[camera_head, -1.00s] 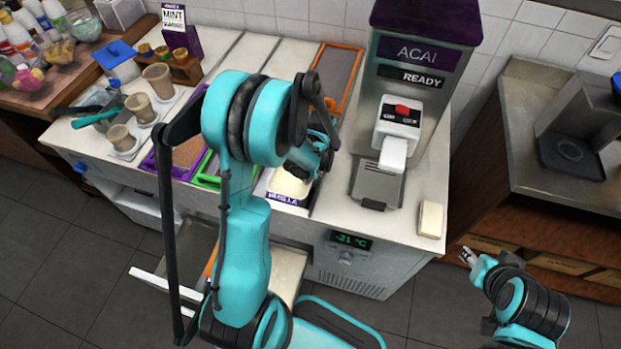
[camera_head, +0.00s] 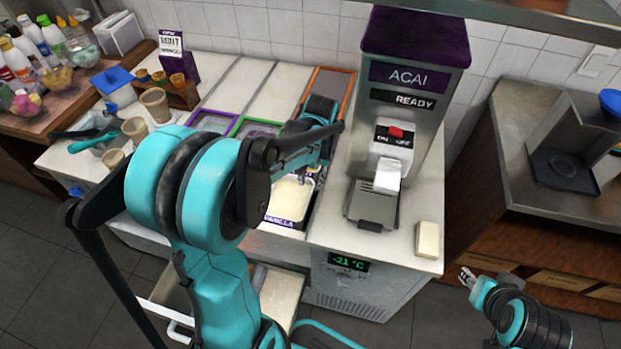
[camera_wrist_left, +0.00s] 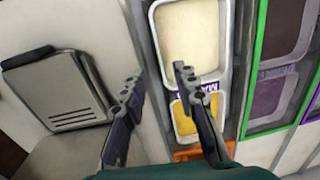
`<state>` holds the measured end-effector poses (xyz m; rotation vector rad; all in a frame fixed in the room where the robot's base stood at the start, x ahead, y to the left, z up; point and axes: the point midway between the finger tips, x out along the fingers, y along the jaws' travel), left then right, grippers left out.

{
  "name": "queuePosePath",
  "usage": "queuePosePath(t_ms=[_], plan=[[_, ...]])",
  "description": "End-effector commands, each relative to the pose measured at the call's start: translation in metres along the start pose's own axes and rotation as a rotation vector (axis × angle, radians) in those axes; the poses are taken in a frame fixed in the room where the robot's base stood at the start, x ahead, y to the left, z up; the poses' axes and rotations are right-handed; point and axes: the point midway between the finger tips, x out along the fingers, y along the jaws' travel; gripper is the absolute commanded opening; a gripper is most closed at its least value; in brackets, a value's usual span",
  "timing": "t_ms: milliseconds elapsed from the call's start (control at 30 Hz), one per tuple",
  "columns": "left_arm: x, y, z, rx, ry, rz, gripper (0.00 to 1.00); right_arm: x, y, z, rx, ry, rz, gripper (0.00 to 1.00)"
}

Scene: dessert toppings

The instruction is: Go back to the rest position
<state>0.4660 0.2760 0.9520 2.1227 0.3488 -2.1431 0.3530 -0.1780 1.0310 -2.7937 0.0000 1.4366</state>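My left gripper (camera_head: 312,176) reaches over the counter (camera_head: 375,240) near the white vanilla tub (camera_head: 290,200). In the left wrist view, the gripper (camera_wrist_left: 160,82) has its two fingers apart with nothing between them. The vanilla tub (camera_wrist_left: 192,38) lies beyond the right finger there, with a yellow-filled tub (camera_wrist_left: 185,122) beside it. In the head view, my left arm's large elbow hides part of the counter. My right gripper (camera_head: 466,277) is low at the right, in front of the wooden shelf; its finger opening is too small to judge.
The acai machine (camera_head: 414,98) stands right of the left gripper. Cups (camera_head: 155,104) and a cup holder (camera_head: 178,92) stand at the left. A pale block (camera_head: 428,240) lies at the counter's right edge. An open drawer (camera_head: 280,297) juts out below. Floor is clear between counter and shelf.

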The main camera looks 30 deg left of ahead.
Motion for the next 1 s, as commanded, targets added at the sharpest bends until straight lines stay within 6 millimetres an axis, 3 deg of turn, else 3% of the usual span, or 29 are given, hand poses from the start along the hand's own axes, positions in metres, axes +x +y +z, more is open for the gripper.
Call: queuePosePath(t_ms=[567,733,1000], plan=[[-0.005,0.002,0.004,0.007,0.017,0.003,0.29,0.0,0.0,0.0,0.0,0.0,0.0,0.4],[-0.034,0.015,0.026,0.047,0.121,0.026,0.29,0.0,0.0,0.0,0.0,0.0,0.0,0.4],[-0.075,0.041,0.084,0.133,0.377,0.089,0.29,0.0,0.0,0.0,0.0,0.0,0.0,0.4]])
